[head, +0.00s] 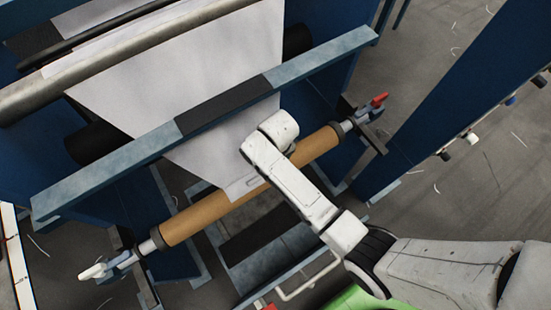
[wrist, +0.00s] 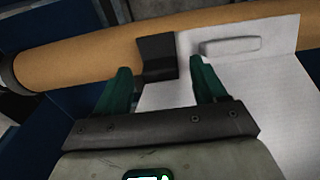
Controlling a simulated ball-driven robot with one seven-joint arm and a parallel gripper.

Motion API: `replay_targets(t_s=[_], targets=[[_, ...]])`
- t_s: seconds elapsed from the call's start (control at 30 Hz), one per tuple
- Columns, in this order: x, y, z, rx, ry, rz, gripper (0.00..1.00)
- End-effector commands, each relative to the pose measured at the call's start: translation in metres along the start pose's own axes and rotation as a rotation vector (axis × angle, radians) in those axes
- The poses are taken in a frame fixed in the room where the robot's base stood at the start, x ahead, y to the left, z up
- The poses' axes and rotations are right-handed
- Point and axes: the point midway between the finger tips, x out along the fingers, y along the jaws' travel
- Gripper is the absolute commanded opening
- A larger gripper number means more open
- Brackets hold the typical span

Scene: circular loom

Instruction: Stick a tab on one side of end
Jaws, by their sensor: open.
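The white fabric (head: 190,70) runs down from the loom, and its end (wrist: 285,35) lies on a brown tube (head: 200,219). The tube also shows in the wrist view (wrist: 85,58). A pale tab (wrist: 230,46) lies flat on the fabric end; it also shows small in the head view (head: 253,183). A dark tab (wrist: 157,50) lies on the tube at the fabric's left edge in the wrist view. My gripper (wrist: 159,65) is open, with green fingers either side of the dark tab's lower part. Whether they touch it, I cannot tell. My arm hides this spot in the head view.
The tube's ends rest in holders with a red handle (head: 378,100) at right and a white handle (head: 93,271) at left. A blue-grey beam (head: 105,174) with a dark middle crosses above the tube. Blue frame panels (head: 450,85) stand around.

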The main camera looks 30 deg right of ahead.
Motion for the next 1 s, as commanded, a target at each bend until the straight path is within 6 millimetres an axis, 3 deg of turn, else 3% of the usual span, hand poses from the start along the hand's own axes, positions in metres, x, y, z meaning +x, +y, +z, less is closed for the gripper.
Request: replay_targets(t_s=[0.5,0.7,1.0], targets=[[-0.088,0.000,-0.001,0.001,0.004,-0.001,0.71],[-0.102,0.000,0.000,0.000,0.002,0.000,0.71],[-0.103,0.000,0.000,0.000,0.001,0.000,0.71]])
